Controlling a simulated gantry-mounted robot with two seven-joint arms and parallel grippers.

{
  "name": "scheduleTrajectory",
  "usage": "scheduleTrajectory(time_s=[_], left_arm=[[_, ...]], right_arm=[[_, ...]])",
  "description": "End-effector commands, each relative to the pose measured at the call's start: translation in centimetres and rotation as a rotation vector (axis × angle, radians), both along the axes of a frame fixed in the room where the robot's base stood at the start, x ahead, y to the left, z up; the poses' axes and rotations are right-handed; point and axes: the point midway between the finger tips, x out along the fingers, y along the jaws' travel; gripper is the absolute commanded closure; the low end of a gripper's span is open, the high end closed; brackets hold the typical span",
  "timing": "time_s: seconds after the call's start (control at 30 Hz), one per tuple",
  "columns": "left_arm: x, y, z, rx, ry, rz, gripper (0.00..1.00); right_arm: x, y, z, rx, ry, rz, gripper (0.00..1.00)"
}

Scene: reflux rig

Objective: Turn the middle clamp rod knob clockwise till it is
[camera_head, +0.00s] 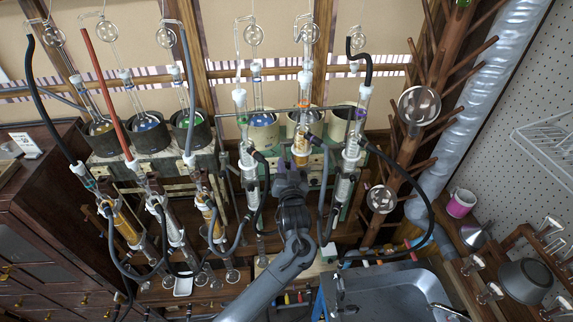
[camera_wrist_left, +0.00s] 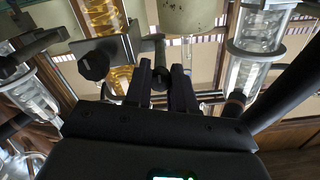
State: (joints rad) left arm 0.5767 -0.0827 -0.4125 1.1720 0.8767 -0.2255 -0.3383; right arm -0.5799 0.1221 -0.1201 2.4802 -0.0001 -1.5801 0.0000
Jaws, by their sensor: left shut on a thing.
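My left gripper (camera_head: 291,175) is in front of the middle of the right-hand glassware group in the head view, and its arm hides part of the rig there. In the left wrist view its two dark fingers (camera_wrist_left: 164,88) are closed around the dark clamp rod knob (camera_wrist_left: 161,72). The knob's rod runs up and away between the fingertips. Another black knob (camera_wrist_left: 93,66) sits apart to the left, in front of amber glass (camera_wrist_left: 118,78). The fingers hide most of the gripped knob, so its turn angle cannot be told. My right gripper is not in view.
Glass condensers (camera_head: 249,165) and (camera_head: 346,175) stand close on either side of my arm. Dark hoses (camera_head: 420,195) loop around them. A metal sink (camera_head: 385,290) lies at lower right. A wooden drying rack (camera_head: 425,75) stands right of the rig.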

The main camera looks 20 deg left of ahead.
Motion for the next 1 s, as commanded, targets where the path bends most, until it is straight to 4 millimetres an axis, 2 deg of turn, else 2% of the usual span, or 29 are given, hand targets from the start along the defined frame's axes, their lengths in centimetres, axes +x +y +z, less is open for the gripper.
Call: scheduleTrajectory(time_s=[0.4,0.43,0.5,1.0], left_arm=[[0.01,-0.04,0.24,0.009,-0.001,-0.001,1.00],[0.01,-0.04,0.24,0.009,-0.001,-0.001,0.74],[0.01,-0.05,0.22,0.009,-0.001,-0.001,0.65],[0.00,-0.01,-0.10,-0.012,-0.008,-0.001,0.65]], right_arm=[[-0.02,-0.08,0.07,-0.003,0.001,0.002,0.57],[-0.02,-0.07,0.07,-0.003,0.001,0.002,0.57],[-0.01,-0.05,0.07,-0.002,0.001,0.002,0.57],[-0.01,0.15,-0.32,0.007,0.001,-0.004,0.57]])
